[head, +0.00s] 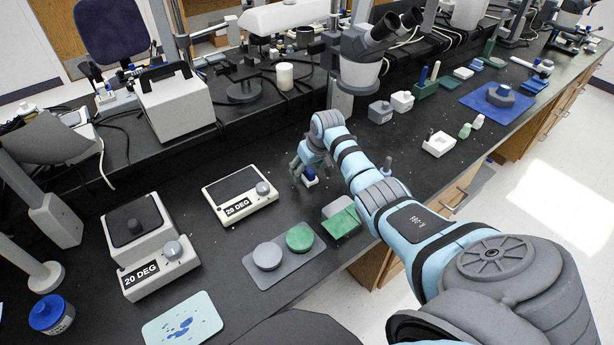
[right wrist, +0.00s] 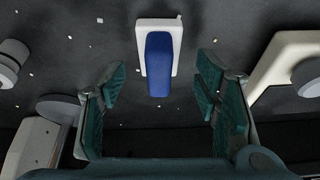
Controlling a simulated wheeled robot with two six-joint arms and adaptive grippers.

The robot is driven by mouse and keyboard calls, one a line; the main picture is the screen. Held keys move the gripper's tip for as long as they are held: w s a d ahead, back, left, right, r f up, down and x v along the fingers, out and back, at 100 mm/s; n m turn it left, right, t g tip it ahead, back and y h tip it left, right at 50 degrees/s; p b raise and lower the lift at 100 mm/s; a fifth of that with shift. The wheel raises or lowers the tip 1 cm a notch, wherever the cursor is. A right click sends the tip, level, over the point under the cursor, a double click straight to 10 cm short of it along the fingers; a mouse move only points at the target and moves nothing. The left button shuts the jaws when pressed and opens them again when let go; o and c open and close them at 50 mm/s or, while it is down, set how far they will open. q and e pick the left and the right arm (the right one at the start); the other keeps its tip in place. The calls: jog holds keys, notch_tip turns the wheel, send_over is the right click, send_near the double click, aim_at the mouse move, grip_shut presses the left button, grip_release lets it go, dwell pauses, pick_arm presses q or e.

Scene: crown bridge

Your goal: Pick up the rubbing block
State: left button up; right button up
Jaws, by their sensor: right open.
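The rubbing block, a white base with a blue grip (head: 310,177), lies on the black bench under my right gripper (head: 307,168). In the right wrist view the blue grip (right wrist: 158,66) points toward me and the white base (right wrist: 158,23) lies beyond it. My right gripper (right wrist: 163,88) is open, with one green-padded finger on each side of the block's line. The fingers appear clear of the block, with a gap on both sides. In the head view the hand partly hides the block. My left gripper is not in view.
A "20 DEG" device (head: 240,193) stands left of the block. A microscope (head: 360,65) stands behind. Small white specks dot the bench.

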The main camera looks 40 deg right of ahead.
jog(key=shift+w+f, duration=0.15)
jog(key=shift+f, duration=0.45)
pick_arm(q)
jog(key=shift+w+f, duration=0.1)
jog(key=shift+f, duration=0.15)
pick_arm(e)
jog(key=shift+r, duration=0.15)
jog(key=c, duration=1.3)
jog(key=shift+o, duration=0.2)
notch_tip(320, 180, up, 20)
jog(key=p, duration=0.4)
jog(key=o, duration=0.4)
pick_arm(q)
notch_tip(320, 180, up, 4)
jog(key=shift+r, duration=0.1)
pick_arm(e)
jog(key=shift+c, duration=1.3)
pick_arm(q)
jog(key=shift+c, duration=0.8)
